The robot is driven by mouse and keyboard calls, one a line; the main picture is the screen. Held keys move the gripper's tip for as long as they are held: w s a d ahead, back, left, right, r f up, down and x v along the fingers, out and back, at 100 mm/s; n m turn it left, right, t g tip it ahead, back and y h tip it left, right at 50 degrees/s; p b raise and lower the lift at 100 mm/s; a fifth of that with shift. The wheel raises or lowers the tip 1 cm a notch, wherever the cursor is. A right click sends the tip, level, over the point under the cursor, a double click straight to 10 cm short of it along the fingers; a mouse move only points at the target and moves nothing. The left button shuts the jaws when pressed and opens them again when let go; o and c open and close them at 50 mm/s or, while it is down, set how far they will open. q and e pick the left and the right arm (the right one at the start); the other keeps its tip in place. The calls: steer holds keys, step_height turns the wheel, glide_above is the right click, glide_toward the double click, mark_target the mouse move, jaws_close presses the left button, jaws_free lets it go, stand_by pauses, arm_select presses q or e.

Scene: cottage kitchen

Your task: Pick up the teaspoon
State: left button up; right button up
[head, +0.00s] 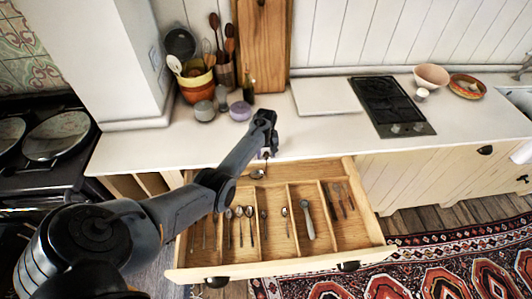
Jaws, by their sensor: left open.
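The wooden drawer (282,268) is pulled open below the counter and holds cutlery in compartments. A small spoon (285,213) lies alone in a middle compartment, bowl toward the back; it looks like the teaspoon, but the size makes this unsure. Several larger spoons (239,212) lie side by side in the compartment left of the middle. My left gripper (265,154) is open above the back edge of the drawer, behind the cutlery and apart from the small spoon. A small rounded metal thing (258,174) shows just below the gripper; I cannot tell what it is. My right gripper is not in view.
A larger grey-handled utensil (308,216) and several dark-handled pieces (340,198) lie in the right compartments. Utensil pots (197,84), small jars (240,111) and a cutting board (262,45) stand behind my gripper. A hob (386,104) is at the right. The counter's front edge is close.

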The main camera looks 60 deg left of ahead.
arm_select(q)
step_height(320, 180, up, 10)
steer(key=shift+r+p, duration=0.2)
steer(key=shift+p, duration=0.2)
stand_by(0.4)
stand_by(0.8)
steer(key=shift+o, duration=0.5)
